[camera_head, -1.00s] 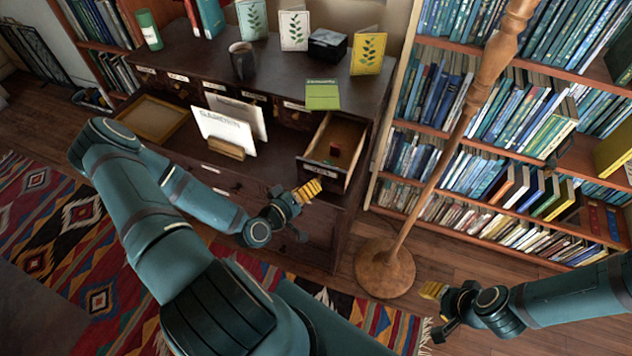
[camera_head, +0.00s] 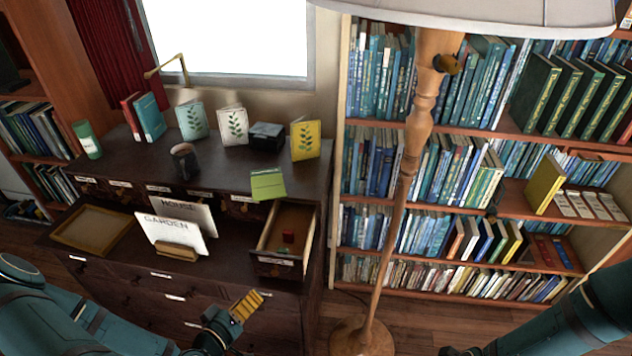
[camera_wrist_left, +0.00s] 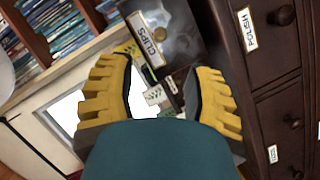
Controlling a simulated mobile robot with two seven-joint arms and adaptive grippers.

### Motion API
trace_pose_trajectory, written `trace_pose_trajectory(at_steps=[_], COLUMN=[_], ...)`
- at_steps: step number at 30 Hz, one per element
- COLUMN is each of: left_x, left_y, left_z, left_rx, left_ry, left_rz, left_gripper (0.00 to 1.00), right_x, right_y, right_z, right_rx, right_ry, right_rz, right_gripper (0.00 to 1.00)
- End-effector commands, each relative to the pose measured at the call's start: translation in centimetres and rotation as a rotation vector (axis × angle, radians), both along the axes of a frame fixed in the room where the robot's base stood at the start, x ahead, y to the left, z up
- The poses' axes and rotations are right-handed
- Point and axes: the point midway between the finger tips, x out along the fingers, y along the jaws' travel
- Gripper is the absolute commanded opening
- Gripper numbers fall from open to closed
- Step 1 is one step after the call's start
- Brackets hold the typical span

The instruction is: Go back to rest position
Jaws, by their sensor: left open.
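My left gripper (camera_head: 246,305), with yellow ridged fingers, is in front of the dark cabinet, below the pulled-out drawer (camera_head: 268,261). In the left wrist view its two fingers (camera_wrist_left: 160,88) stand wide apart with nothing held between them. Beyond them shows a drawer front labelled CLIPS (camera_wrist_left: 150,32).
Wood floor shows at the bottom right.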

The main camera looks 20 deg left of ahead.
Motion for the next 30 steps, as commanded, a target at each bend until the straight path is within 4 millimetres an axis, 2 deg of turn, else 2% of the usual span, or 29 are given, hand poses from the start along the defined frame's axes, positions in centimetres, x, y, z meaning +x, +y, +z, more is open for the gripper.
trace_pose_trajectory(at_steps=[5, 8, 13, 19, 24, 30], left_x=[0.3, 1.0, 2.4, 3.0, 2.8, 2.1], left_y=[-0.5, -1.8, -5.9, -10.4, -13.8, -17.1], left_z=[-0.2, -0.9, -3.0, -5.0, -5.9, -5.9], left_rx=[0.001, 0.006, 0.032, 0.092, 0.158, 0.246], left_ry=[0.016, 0.065, 0.225, 0.427, 0.584, 0.75], left_rz=[-0.019, -0.071, -0.225, -0.4, -0.527, -0.644], left_gripper=[0.52, 0.52, 0.52, 0.52, 0.52, 0.52], right_x=[0.0, 0.0, 0.0, 0.0, 0.0, 0.0], right_y=[0.0, 0.0, 0.0, 0.0, 0.0, 0.0], right_z=[0.0, 0.0, 0.0, 0.0, 0.0, 0.0], right_rx=[0.0, 0.0, 0.0, 0.0, 0.0, 0.0], right_ry=[0.0, 0.0, 0.0, 0.0, 0.0, 0.0], right_rz=[0.0, 0.0, 0.0, 0.0, 0.0, 0.0], right_gripper=[0.47, 0.47, 0.47, 0.47, 0.47, 0.47])
